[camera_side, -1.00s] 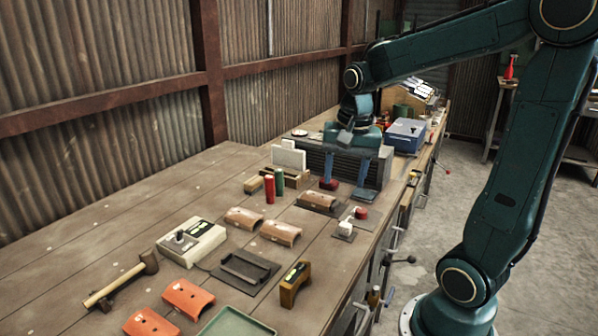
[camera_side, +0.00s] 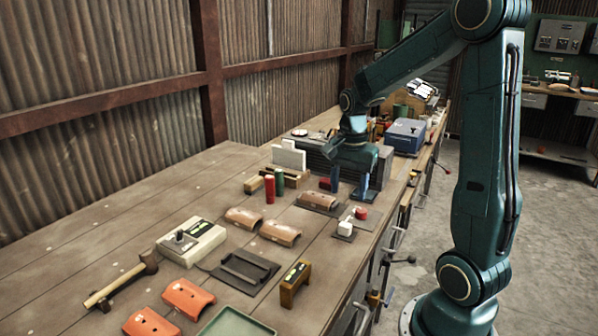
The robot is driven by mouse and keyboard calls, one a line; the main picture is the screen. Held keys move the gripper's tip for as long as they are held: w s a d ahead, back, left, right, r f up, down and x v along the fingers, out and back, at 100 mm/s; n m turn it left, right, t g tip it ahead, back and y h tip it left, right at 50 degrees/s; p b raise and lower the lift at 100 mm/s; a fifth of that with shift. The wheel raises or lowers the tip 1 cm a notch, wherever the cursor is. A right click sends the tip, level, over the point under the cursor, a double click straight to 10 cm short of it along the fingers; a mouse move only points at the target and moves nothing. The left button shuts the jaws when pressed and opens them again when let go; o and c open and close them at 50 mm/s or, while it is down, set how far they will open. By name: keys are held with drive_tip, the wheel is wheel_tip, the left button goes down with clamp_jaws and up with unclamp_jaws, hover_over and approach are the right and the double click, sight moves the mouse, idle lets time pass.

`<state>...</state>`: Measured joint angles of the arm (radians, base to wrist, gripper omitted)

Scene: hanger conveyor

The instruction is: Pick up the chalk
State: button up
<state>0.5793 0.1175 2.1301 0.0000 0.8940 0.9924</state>
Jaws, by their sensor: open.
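I cannot tell for sure which thing is the chalk. A small white block (camera_side: 345,228) on a dark pad is one pale candidate. White slabs (camera_side: 288,156) standing at a wooden holder are another. A red stick (camera_side: 270,189) and a green stick (camera_side: 279,179) stand upright by the holder. My gripper (camera_side: 349,192) points down with its blue fingers apart, low over the bench behind the white block. A small dark red thing (camera_side: 325,184) shows beside the left finger; whether they touch is unclear. I see nothing held between the fingers.
A brown curved tile (camera_side: 318,201) on a dark plate lies in front of the gripper. A red knob (camera_side: 361,213) sits near the white block. A blue box (camera_side: 406,136) stands behind. The left bench is clear.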

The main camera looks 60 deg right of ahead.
hover_over(345, 225)
drive_tip(key=shift+f, duration=2.95)
drive_tip(key=shift+d+f, duration=0.1)
drive_tip(key=shift+f, duration=2.45)
drive_tip(key=shift+c, duration=0.4)
drive_tip(key=c, duration=0.9)
